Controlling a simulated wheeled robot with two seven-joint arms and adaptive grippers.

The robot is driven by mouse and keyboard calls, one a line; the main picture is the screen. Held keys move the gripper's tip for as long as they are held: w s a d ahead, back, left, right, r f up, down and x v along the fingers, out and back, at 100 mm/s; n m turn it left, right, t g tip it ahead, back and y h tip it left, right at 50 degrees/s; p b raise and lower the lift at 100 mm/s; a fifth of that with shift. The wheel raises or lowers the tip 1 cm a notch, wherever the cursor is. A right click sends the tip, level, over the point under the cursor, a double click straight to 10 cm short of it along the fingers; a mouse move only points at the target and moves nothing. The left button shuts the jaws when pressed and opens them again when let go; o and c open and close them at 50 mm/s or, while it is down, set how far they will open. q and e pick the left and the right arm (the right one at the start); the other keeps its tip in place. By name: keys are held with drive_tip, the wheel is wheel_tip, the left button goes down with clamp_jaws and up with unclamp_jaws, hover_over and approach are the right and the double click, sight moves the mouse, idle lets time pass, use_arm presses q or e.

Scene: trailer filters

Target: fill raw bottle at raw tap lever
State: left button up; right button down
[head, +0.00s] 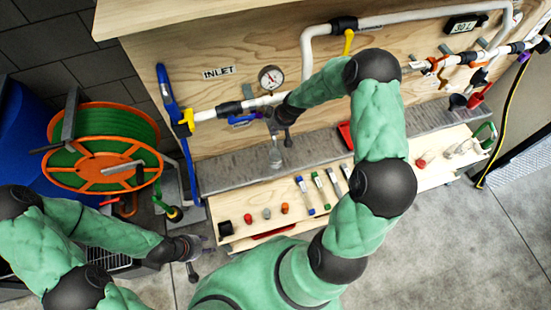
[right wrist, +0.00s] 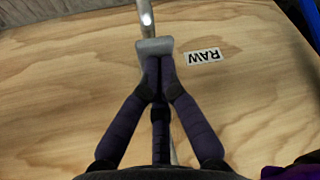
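My right gripper (right wrist: 155,62) has its dark fingers drawn together in the right wrist view. Their tips meet the grey tap lever (right wrist: 154,46), beside the RAW label (right wrist: 202,55). Nothing shows between the fingertips. In the head view the right gripper (head: 279,120) is at the board, small and partly hidden by its wrist. A small clear bottle (head: 276,155) stands on the grey ledge just below it. Its fill level is too small to tell. My left gripper (head: 200,246) is low at the left, away from the bottle; its fingers are unclear.
A grey ledge (head: 230,176) runs below the board. A wooden tray (head: 240,240) in front holds caps and several small tubes. A gauge (head: 271,77), a white pipe (head: 228,110) and a blue hose are on the board. An orange reel (head: 95,183) stands left.

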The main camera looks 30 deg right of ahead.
drive_tip(key=shift+f+b, duration=0.7)
drive_tip(key=shift+f, duration=0.25)
drive_tip(key=shift+r, duration=0.1)
idle(2.9)
drive_tip(key=shift+r+p, duration=2.45)
drive_tip(key=shift+r, duration=1.85)
drive_tip(key=shift+f, duration=0.1)
drive_tip(key=s+a+f+m+g+y+b, duration=0.1)
drive_tip(key=s+a+f+m+g+b, duration=0.1)
drive_tip(key=s+a+f+b, duration=0.5)
drive_tip(key=s+a+f+m+g+y+b, duration=0.1)
drive_tip(key=s+a+f+b, duration=0.7)
drive_tip(key=s+a+f, duration=0.8)
wheel_tip(320, 180, down, 7)
drive_tip(key=s+m+g, duration=0.1)
drive_tip(key=m, duration=0.1)
drive_tip(key=shift+r+m+y, duration=0.2)
drive_tip(key=shift+m+y, duration=0.1)
drive_tip(key=shift+m, duration=0.1)
